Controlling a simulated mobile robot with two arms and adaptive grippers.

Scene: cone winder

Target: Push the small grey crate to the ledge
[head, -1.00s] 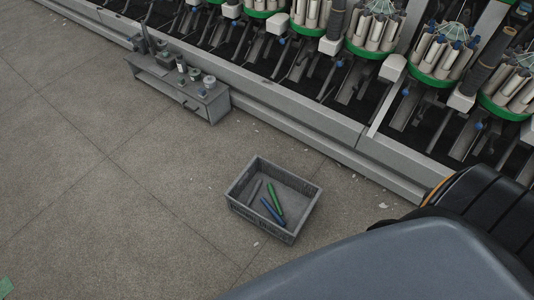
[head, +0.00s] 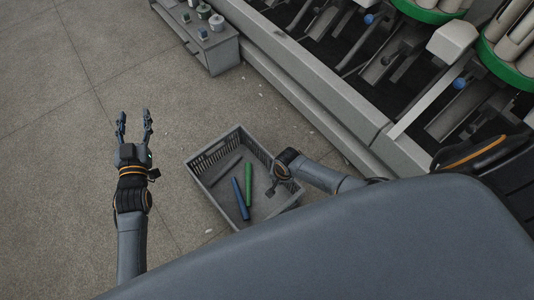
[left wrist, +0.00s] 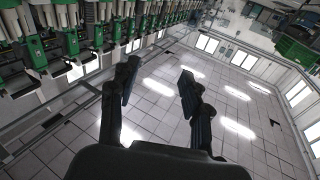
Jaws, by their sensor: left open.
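The small grey crate (head: 213,153) stands on the floor in the head view, with a green tube (head: 248,184), a blue tube (head: 240,198) and a dark grey tube inside. A long grey ledge (head: 300,95) runs along the foot of the machine, right of the crate with a strip of floor between. My left gripper (head: 134,116) is open and empty, left of the crate and apart from it; its spread fingers also show in the left wrist view (left wrist: 157,78). My right gripper (head: 272,188) is over the crate's right side; its fingers are too small to read, and contact cannot be told.
A low grey bench (head: 222,55) with small items on it stands beyond the crate. The winding machine (head: 385,65) fills the upper right. The floor (head: 60,130) to the left is clear. My own grey body covers the bottom of the head view.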

